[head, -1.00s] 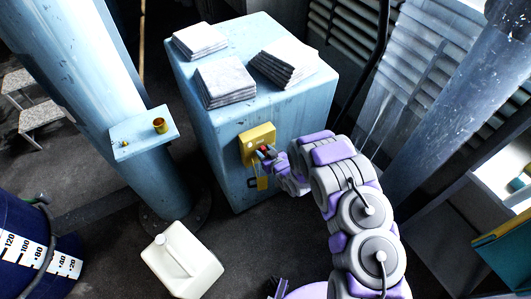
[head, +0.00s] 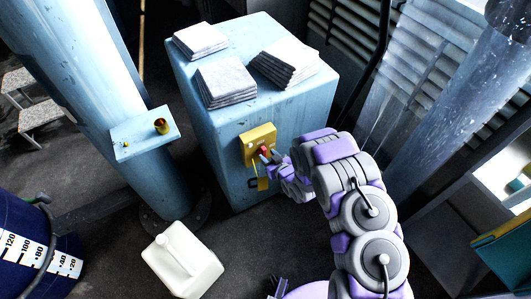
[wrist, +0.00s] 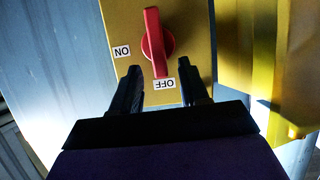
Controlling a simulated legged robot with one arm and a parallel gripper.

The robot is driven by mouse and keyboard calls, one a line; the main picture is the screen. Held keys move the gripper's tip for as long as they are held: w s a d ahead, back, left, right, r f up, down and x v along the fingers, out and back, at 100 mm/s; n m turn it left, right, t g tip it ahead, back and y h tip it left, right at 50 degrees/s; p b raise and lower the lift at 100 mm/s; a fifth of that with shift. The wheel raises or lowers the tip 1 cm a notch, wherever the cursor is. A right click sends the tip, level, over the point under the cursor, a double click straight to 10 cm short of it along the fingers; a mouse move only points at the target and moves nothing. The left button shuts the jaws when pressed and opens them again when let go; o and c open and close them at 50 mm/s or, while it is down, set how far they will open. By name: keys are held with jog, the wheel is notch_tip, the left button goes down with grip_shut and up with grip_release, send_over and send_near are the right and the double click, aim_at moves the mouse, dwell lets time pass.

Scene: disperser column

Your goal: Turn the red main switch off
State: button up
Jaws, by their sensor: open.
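The red main switch (head: 263,150) is on a yellow switch box (head: 255,136) on the side of a light blue cabinet. In the wrist view its red handle (wrist: 154,42) stands nearly vertical in the picture, its lower end at the OFF label (wrist: 164,84). The ON label (wrist: 122,51) lies to the left of the handle. My gripper (wrist: 160,68) is open, with its dark fingers on either side of the OFF label, below most of the handle. The fingers look apart from the handle. In the head view my gripper (head: 271,158) is just right of the switch.
A yellow part (head: 262,184) hangs below the switch box. A white canister (head: 182,260) stands on the floor, and a small shelf (head: 144,139) is on the column at left.

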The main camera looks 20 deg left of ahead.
jog(key=p+v, duration=0.2)
jog(key=v, duration=1.1)
jog(key=shift+s+d, duration=0.2)
jog(key=shift+d, duration=0.1)
jog(key=shift+r, duration=0.1)
jog(key=w+d+r+m+h, duration=0.1)
jog(key=w+d+r+h, duration=0.3)
jog(key=d, duration=0.3)
jog(key=w+d+r+m+h, duration=0.1)
jog(key=w+d+r+h, duration=0.2)
jog(key=d+r, duration=0.3)
jog(key=s+d+r+m+g+h, duration=0.2)
jog(key=s+d+r+m+h, duration=0.25)
jog(key=d+r, duration=0.5)
jog(key=s+d+r+m+g, duration=0.1)
jog(key=s+d+r+g, duration=0.1)
jog(key=s+d+r, duration=0.3)
jog(key=s+r+m+g, duration=0.1)
jog(key=s+r+g, duration=0.1)
jog(key=s, duration=0.6)
jog(key=s+a+r+g, duration=0.1)
jog(key=s+r, duration=0.3)
jog(key=s, duration=0.6)
jog(key=s+a+r+m+g+y, duration=0.1)
jog(key=s+r+g, duration=0.2)
jog(key=s, duration=0.8)
jog(key=shift+s+a+r+g, duration=0.3)
jog(key=shift+a+r, duration=0.1)
jog(key=shift+r, duration=0.25)
